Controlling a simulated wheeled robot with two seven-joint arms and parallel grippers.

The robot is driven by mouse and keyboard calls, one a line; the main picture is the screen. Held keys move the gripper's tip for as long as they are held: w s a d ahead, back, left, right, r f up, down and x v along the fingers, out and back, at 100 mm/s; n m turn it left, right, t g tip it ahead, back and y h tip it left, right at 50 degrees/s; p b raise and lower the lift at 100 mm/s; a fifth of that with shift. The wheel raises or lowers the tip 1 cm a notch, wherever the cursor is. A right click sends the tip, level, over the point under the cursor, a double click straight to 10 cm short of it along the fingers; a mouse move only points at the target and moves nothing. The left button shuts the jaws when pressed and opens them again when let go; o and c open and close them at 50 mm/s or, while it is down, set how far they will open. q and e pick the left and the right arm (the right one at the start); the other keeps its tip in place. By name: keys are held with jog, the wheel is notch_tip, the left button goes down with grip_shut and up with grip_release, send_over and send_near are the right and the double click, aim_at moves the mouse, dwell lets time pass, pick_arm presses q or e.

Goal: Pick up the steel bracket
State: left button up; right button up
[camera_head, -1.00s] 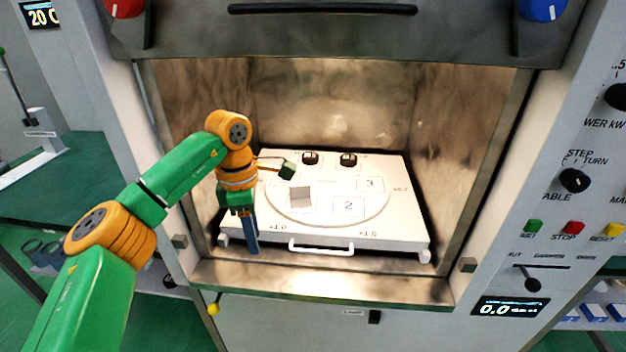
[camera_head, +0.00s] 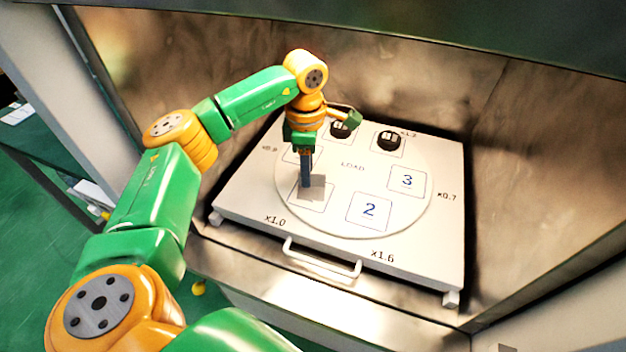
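The steel bracket (camera_head: 318,182) looks like a small grey piece on the front-left marked square of the round white plate (camera_head: 345,226), inside the open chamber. My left gripper (camera_head: 306,184) points down over that square, right at the left side of the bracket, and partly hides it. Its blue fingers show edge-on as one narrow strip, so I cannot tell their opening or whether they touch the bracket. My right gripper is out of view.
Two black round pieces (camera_head: 389,140) stand at the back of the plate. Squares 2 (camera_head: 369,210) and 3 (camera_head: 407,181) are empty. The white tray (camera_head: 245,199) has a front handle (camera_head: 322,262). Metal chamber walls (camera_head: 545,170) enclose it.

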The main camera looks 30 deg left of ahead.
aim_at(311, 187)
pick_arm(q)
jog(key=shift+w+f, duration=0.2)
jog(key=shift+f, duration=0.95)
jog(key=shift+w+f, duration=0.1)
jog(key=shift+w, duration=0.05)
grip_shut()
